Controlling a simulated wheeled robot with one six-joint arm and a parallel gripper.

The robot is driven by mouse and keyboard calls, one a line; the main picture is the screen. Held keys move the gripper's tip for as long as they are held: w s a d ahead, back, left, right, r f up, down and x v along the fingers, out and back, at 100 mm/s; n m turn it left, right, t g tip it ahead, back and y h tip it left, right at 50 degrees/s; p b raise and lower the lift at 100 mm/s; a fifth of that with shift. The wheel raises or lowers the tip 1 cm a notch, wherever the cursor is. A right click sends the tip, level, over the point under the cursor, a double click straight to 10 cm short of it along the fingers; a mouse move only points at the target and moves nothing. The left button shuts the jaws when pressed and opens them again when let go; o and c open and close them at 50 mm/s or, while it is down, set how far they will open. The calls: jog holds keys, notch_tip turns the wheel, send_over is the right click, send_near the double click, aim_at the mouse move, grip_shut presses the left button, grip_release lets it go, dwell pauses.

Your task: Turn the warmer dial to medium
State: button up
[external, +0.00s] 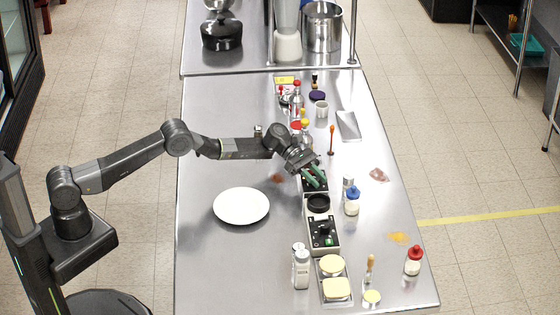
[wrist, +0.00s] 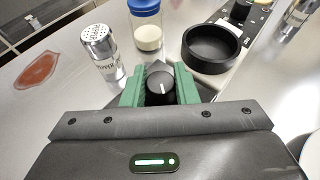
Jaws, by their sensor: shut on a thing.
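The warmer dial (wrist: 160,84) is a black knob with a white pointer line, seen in the wrist view between the green fingers of my gripper (wrist: 159,88). The fingers are shut on the dial from both sides. In the external view my gripper (external: 314,177) is over a dark control box (external: 315,188) near the middle of the counter. The dial is hidden there by the fingers. The dial's setting marks are covered by my gripper in the wrist view, so I cannot tell which setting the pointer is at.
A black round bowl (wrist: 210,48), a pepper shaker (wrist: 100,50) and a blue-lidded jar (wrist: 147,25) stand close to my gripper. A second control box (external: 323,236) is nearer the front. A white plate (external: 241,206) lies left. The counter's left front is clear.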

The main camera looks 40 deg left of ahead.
dwell(0.7)
jog(key=o, duration=1)
jog(key=b+v, duration=0.1)
jog(key=v, duration=0.6)
jog(key=b+v, duration=0.1)
jog(key=v, duration=0.6)
jog(key=shift+w+d+b, duration=0.1)
jog(key=shift+w+b, duration=0.1)
jog(key=shift+b, duration=0.1)
